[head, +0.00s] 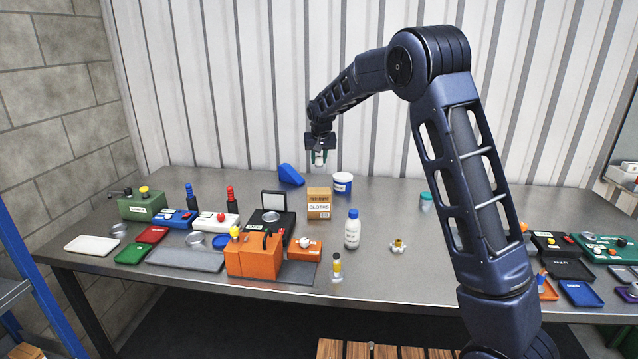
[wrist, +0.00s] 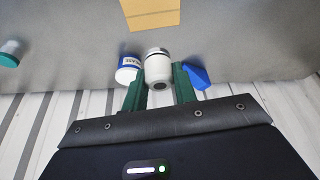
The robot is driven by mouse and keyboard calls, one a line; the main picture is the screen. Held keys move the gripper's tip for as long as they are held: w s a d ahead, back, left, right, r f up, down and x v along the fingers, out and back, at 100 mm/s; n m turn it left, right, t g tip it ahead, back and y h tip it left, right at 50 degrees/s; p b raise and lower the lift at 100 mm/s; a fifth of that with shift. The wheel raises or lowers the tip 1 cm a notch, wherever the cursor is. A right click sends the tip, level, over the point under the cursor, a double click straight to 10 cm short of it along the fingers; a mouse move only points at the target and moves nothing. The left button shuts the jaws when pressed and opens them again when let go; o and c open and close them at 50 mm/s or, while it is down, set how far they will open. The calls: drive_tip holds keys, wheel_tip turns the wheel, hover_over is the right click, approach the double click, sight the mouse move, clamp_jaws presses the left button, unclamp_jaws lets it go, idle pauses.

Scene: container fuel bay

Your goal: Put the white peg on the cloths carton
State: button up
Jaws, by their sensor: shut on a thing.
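The cloths carton (head: 318,205) is a brown box with a CLOTHS label, standing on the grey table in the head view. It also shows at the top edge of the wrist view (wrist: 150,14). My gripper (head: 320,157) is above the table, behind and higher than the carton. Its green fingers (wrist: 158,88) are shut on the white peg (wrist: 158,67), a white rounded piece with a dark, metallic end. In the wrist view the peg is apart from the carton. In the head view the peg is small and partly hidden by the fingers.
A blue wedge (head: 290,174) and a white-and-blue tub (head: 342,183) stand behind the carton. A white bottle with a blue cap (head: 352,232) is in front on the right. An orange box (head: 254,256) and several trays crowd the left. The table right of the tub is fairly clear.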

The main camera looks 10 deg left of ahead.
wheel_tip(320, 180, down, 10)
drive_tip(key=shift+r, duration=0.1)
idle(0.4)
drive_tip(key=o, duration=1)
drive_tip(key=shift+f, duration=0.2)
drive_tip(key=shift+c, duration=0.2)
drive_tip(key=v, duration=1.2)
